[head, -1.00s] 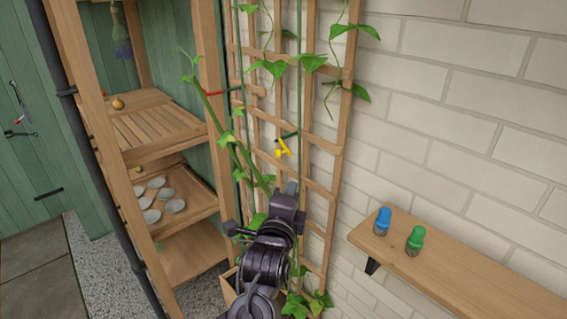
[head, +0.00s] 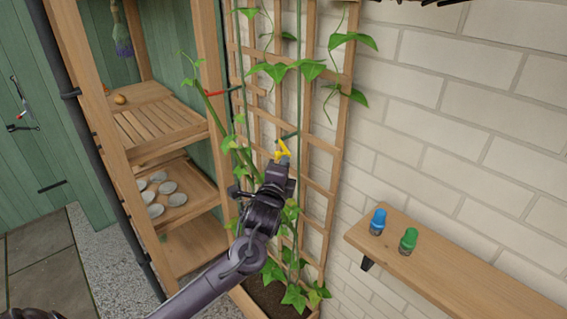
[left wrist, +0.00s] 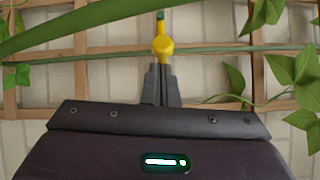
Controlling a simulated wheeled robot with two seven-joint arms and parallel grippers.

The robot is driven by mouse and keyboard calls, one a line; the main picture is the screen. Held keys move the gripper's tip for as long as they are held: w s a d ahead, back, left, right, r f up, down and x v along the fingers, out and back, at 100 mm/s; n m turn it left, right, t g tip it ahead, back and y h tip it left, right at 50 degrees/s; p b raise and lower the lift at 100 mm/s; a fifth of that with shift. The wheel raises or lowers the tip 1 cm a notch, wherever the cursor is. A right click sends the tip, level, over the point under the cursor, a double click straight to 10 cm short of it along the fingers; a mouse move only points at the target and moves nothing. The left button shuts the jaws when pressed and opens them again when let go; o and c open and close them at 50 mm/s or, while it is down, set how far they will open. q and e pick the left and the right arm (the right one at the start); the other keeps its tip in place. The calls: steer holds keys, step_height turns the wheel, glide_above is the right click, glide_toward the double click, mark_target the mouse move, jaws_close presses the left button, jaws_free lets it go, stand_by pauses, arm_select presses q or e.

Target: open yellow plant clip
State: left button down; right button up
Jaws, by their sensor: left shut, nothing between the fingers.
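The yellow plant clip (head: 282,150) sits on the trellis (head: 318,180) beside a green stake. In the left wrist view the yellow clip (left wrist: 162,46) stands just beyond my fingertips, at the green stem or stake that crosses the picture. My left gripper (head: 284,164) is shut, with its fingers together and empty, its tips just below the clip. In the left wrist view its tips (left wrist: 161,68) are close under the yellow clip; I cannot tell whether they touch it. Whether the clip is open or closed is too small to tell. My right gripper is not in view.
A red clip (head: 222,92) holds a stem at the wooden shelf's post. The shelf (head: 165,135) with several small pale pots (head: 157,210) stands left. Leafy vines surround the clip.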

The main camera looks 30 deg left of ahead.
mark_target(276, 158)
arm_select(q)
steer(key=a, duration=0.1)
steer(key=s+a+m+h, duration=0.1)
steer(key=a+h, duration=0.1)
steer(key=shift+s+m+t, duration=0.25)
steer(key=shift+m+t, duration=0.05)
steer(key=shift+d, duration=0.1)
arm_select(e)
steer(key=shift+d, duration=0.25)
